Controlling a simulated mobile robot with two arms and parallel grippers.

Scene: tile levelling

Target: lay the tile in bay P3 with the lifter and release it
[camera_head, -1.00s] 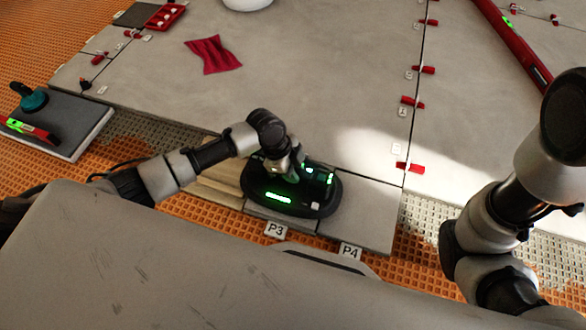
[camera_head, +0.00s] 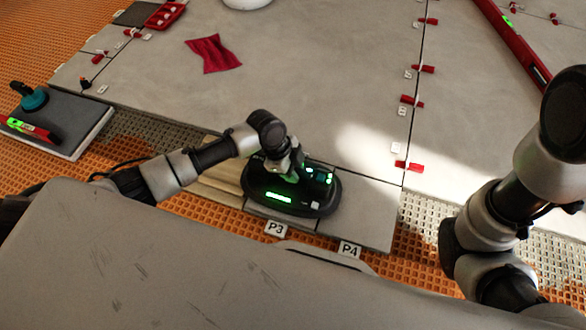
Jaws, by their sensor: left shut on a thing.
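The lifter (camera_head: 310,205) is a black oval device with green lit displays. It sits over the tile (camera_head: 282,216) in the bay marked by the P3 label (camera_head: 276,229), covering most of that tile. My left gripper (camera_head: 289,172) is shut on the lifter's handle from above; the fingertips are partly hidden by the wrist. Whether the tile lies fully flat under the lifter cannot be seen. My right arm shows at the right edge, but its gripper is out of view.
A tile by the P4 label (camera_head: 349,249) lies right of the lifter. Pale wooden strips (camera_head: 215,188) lie at its left. Red clips (camera_head: 409,166) line the tile joint. A red cloth (camera_head: 213,54) and red tray (camera_head: 165,16) lie farther back. A grey slab (camera_head: 75,140) carries a teal-handled tool (camera_head: 34,98).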

